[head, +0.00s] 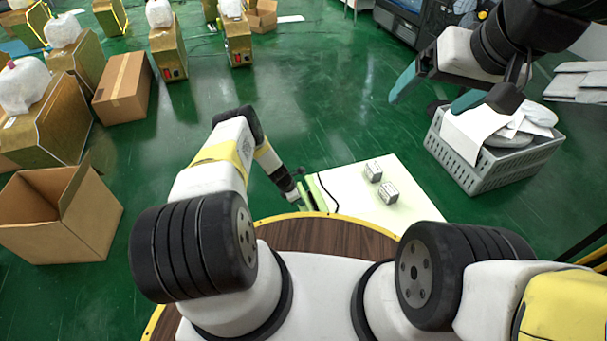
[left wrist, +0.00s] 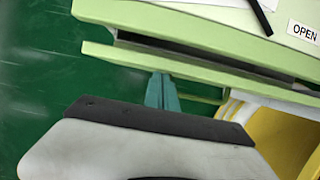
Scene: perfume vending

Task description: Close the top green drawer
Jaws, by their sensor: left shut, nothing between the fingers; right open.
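The light green cabinet (head: 350,190) with a white top stands in front of my base in the head view. In the left wrist view the front of the top green drawer (left wrist: 185,62) stands slightly out from the cabinet body, with a dark gap between them. My left gripper (left wrist: 162,92) is shut and empty, its teal fingers at the outer side of the drawer front. I cannot tell whether they touch it. In the head view my left gripper (head: 298,192) is small beside the cabinet's left edge. My right gripper (head: 435,92) is open and empty, raised at the upper right.
Two small boxes (head: 381,182) lie on the cabinet top. An OPEN label (left wrist: 303,31) shows in the left wrist view. A grey crate (head: 490,165) with white items stands at right. An open cardboard box (head: 60,215) is at left. Green floor beyond the cabinet is clear.

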